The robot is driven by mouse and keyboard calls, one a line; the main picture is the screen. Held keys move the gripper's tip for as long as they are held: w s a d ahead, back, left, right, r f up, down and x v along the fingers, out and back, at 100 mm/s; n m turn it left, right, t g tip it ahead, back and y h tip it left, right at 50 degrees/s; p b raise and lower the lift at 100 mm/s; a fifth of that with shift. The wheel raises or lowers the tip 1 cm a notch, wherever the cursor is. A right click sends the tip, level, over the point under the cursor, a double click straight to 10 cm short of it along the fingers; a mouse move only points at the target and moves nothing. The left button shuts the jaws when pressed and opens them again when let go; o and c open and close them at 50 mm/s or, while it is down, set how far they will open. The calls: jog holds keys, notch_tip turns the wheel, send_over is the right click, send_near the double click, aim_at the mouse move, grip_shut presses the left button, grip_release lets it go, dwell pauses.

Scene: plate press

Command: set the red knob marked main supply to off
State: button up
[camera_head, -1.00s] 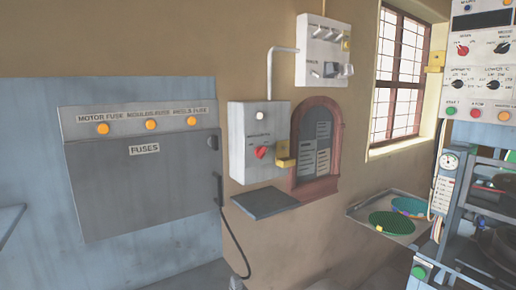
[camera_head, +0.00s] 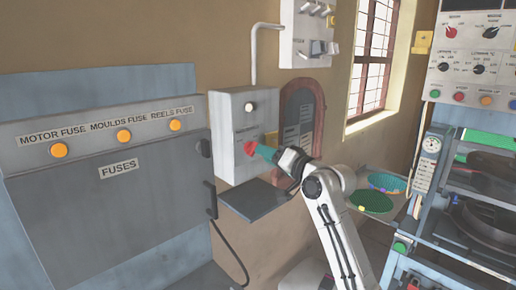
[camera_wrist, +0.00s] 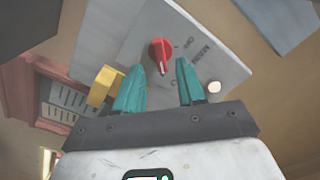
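The red knob (camera_head: 250,147) sits on the front of a grey wall box (camera_head: 226,125). In the wrist view the knob (camera_wrist: 161,50) shows a white pointer line, with the letters OFF and other partly readable lettering on the panel beside it. My gripper (camera_head: 262,151) is in front of the box, its teal fingertips close to the knob. In the wrist view my gripper (camera_wrist: 160,75) is open, one finger on each side of the knob's line. The knob appears just beyond the fingertips. I cannot tell whether they touch it.
A yellow block (camera_wrist: 104,86) projects beside the knob. A white round lamp (camera_head: 248,107) is on the box. A dark shelf (camera_head: 255,199) juts out below. The fuse cabinet (camera_head: 105,170) stands left, and the press (camera_head: 470,200) right.

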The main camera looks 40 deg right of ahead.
aim_at(252, 149)
jog(key=shift+w+a+p, duration=0.15)
jog(key=shift+w+p, duration=0.2)
jog(key=shift+w, duration=1.65)
grip_shut()
